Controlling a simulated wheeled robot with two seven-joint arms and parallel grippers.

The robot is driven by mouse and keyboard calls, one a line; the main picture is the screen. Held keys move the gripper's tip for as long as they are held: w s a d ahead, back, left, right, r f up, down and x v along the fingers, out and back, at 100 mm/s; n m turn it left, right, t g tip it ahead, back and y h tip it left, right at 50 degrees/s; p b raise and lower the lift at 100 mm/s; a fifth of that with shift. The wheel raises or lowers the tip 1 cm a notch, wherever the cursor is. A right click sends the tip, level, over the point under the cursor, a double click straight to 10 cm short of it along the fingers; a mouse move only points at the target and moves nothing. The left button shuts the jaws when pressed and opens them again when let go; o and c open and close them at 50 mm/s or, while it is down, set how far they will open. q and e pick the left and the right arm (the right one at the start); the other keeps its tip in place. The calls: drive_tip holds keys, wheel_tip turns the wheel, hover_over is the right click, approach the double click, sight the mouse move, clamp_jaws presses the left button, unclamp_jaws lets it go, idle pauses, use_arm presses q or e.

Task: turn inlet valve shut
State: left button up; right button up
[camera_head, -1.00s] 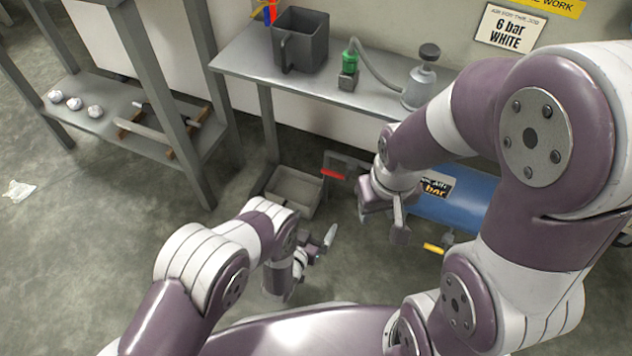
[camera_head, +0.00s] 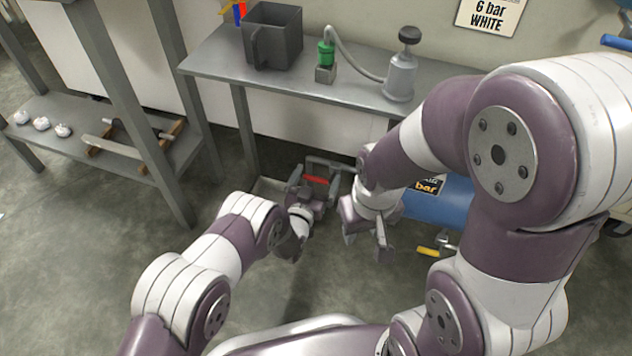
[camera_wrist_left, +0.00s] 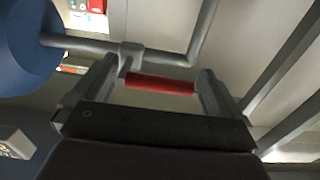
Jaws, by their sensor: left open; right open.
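The inlet valve's red lever (camera_head: 316,180) sits on grey pipework left of the blue tank (camera_head: 452,208). My left gripper (camera_head: 315,188) is open at the lever, one finger on each side. In the left wrist view the red lever (camera_wrist_left: 160,85) lies crosswise between the two open fingers (camera_wrist_left: 157,72), with its ends close to them. Whether they touch is unclear. The grey pipe (camera_wrist_left: 165,52) runs behind it to the blue tank (camera_wrist_left: 25,45). My right gripper (camera_head: 367,246) is open and empty, in front of the tank's left end.
A yellow lever (camera_head: 427,252) is on a fitting under the tank, right of my right gripper. A grey bench (camera_head: 222,60) above carries a dark jug (camera_head: 272,38), a green-topped part (camera_head: 326,55) and a grey canister (camera_head: 400,72). A low shelf (camera_head: 70,106) stands left.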

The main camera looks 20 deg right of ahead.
sight(330, 181)
use_arm(q)
drive_tip(key=c, duration=1.3)
drive_tip(key=shift+o, duration=0.2)
drive_tip(key=shift+r, duration=0.1)
drive_tip(key=m, duration=0.1)
drive_tip(key=r+m+p, duration=0.1)
drive_tip(key=m, duration=0.1)
drive_tip(key=m+p, duration=0.1)
drive_tip(key=shift+r, duration=0.25)
drive_tip(key=m, duration=0.3)
drive_tip(key=r+m+p, duration=0.1)
drive_tip(key=m, duration=0.1)
drive_tip(key=shift+s+d, duration=0.3)
drive_tip(key=shift+d, duration=0.1)
drive_tip(key=m, duration=0.3)
drive_tip(key=d+m+p, duration=0.1)
drive_tip(key=shift+s+r, duration=0.3)
drive_tip(key=shift+r, duration=0.1)
drive_tip(key=shift+s+d+r+m, duration=0.1)
drive_tip(key=shift+s+d+m, duration=0.1)
drive_tip(key=shift+m, duration=0.6)
drive_tip(key=shift+s+d+f+m, duration=0.1)
drive_tip(key=shift+d+m, duration=0.05)
drive_tip(key=shift+m, duration=0.65)
drive_tip(key=shift+s+d+r+m, duration=0.1)
drive_tip(key=shift+d+m, duration=0.1)
drive_tip(key=shift+m, duration=0.6)
